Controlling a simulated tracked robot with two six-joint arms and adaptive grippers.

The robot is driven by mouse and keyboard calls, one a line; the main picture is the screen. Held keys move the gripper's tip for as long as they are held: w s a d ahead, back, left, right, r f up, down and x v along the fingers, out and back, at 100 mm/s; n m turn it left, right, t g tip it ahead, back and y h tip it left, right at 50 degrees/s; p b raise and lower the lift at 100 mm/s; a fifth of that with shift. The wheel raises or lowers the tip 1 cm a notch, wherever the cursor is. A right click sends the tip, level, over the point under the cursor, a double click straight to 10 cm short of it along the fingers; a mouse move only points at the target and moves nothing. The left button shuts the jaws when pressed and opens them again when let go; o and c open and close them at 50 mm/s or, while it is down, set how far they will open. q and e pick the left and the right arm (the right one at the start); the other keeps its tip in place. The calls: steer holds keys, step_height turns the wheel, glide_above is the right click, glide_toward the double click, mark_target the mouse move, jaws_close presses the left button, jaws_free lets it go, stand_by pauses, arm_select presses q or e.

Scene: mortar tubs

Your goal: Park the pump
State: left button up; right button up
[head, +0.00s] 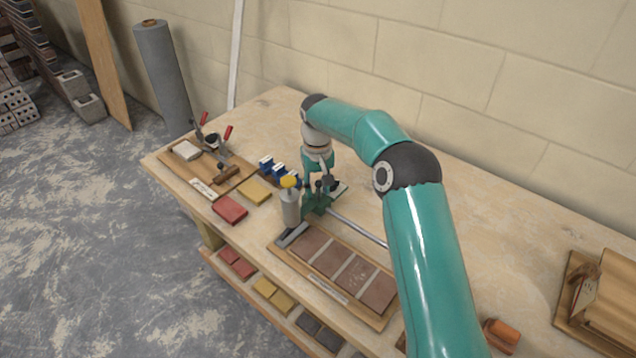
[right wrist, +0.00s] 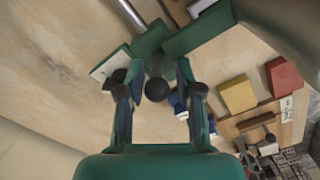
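A green device (head: 316,203) with a black ball knob stands on the bench and looks like the pump. A steel rod (head: 357,228) runs from it to the right. A grey cylinder with a yellow cap (head: 290,207) stands upright just left of it. My right gripper (head: 319,180) points down over the green device. In the right wrist view, its fingers (right wrist: 158,80) are spread on either side of the black knob (right wrist: 156,90), with a visible gap at each side. Green parts (right wrist: 150,42) of the device lie beyond. My left gripper is not in view.
A wooden tray of brown tiles (head: 385,322) lies in front of the device. A wooden fixture with red-handled clamps (head: 175,171) is at the far left. The bench behind is clear.

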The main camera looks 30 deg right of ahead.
step_height(320, 180, up, 12)
steer(key=shift+w+f, duration=0.1)
stand_by(0.5)
steer(key=shift+f, duration=0.1)
stand_by(0.4)
